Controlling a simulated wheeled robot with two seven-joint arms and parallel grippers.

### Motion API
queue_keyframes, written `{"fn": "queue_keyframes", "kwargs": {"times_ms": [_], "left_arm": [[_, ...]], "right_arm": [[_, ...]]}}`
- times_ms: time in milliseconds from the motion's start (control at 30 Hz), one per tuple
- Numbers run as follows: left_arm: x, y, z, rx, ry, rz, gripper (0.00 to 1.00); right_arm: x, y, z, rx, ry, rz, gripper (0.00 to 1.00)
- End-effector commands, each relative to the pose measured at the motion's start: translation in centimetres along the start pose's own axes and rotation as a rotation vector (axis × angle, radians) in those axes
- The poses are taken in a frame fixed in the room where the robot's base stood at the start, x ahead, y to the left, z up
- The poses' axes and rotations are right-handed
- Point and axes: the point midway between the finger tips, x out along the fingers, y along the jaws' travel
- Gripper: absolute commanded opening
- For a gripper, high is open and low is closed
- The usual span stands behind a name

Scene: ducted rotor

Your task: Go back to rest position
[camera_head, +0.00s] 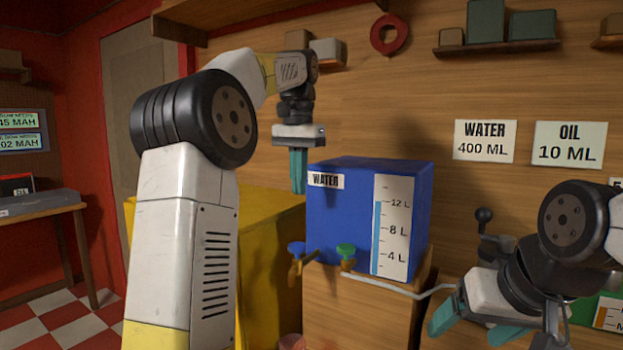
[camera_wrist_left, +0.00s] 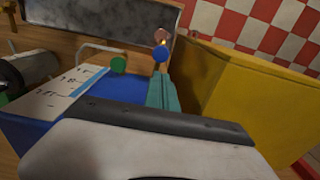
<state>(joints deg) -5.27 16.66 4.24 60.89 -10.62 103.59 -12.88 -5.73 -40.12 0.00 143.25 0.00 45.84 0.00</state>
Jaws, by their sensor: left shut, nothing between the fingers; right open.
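My left gripper (camera_head: 298,170) points down with its teal fingers shut and empty, at the left front edge of the blue water tank. In the left wrist view the left gripper (camera_wrist_left: 162,92) shows shut fingers beside the blue tank (camera_wrist_left: 125,88). My right gripper (camera_head: 470,328) is at the lower right of the head view, its teal fingers spread apart with nothing seen between them. The right arm is partly cut off by the picture's edge.
The blue water tank (camera_head: 335,220) stands on a wooden stand, with a blue-knobbed tap (camera_head: 297,250) and a green-knobbed tap (camera_head: 346,252). A yellow box (camera_head: 268,245) stands left of it. A shelf (camera_head: 500,47) is on the wall. A side table (camera_head: 40,212) is far left.

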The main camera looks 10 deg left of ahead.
Motion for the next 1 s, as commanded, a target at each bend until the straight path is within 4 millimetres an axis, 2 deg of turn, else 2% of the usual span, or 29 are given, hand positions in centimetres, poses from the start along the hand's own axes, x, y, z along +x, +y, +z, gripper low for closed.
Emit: {"fn": "queue_keyframes", "kwargs": {"times_ms": [200,567,667,767,867,1000], "left_arm": [[-0.9,0.0,0.0,0.000,0.001,0.000,0.00],[-0.9,0.1,0.3,-0.002,0.010,-0.001,0.00],[-0.9,0.6,1.6,-0.012,0.044,-0.004,0.00],[-0.4,1.4,3.7,-0.029,0.104,-0.006,0.00],[0.8,2.5,6.4,-0.058,0.181,-0.003,0.00],[3.5,4.3,10.3,-0.108,0.288,0.011,0.00]], "right_arm": [[0.0,0.0,0.0,0.000,0.000,0.000,0.77],[0.0,0.0,0.0,0.000,0.000,0.000,0.77],[0.0,0.0,0.0,0.000,0.000,0.000,0.77],[0.0,0.0,0.0,0.000,0.000,0.000,0.77],[0.0,0.0,0.0,0.000,0.000,0.000,0.77],[0.0,0.0,0.0,0.000,0.000,0.000,0.77]]}}
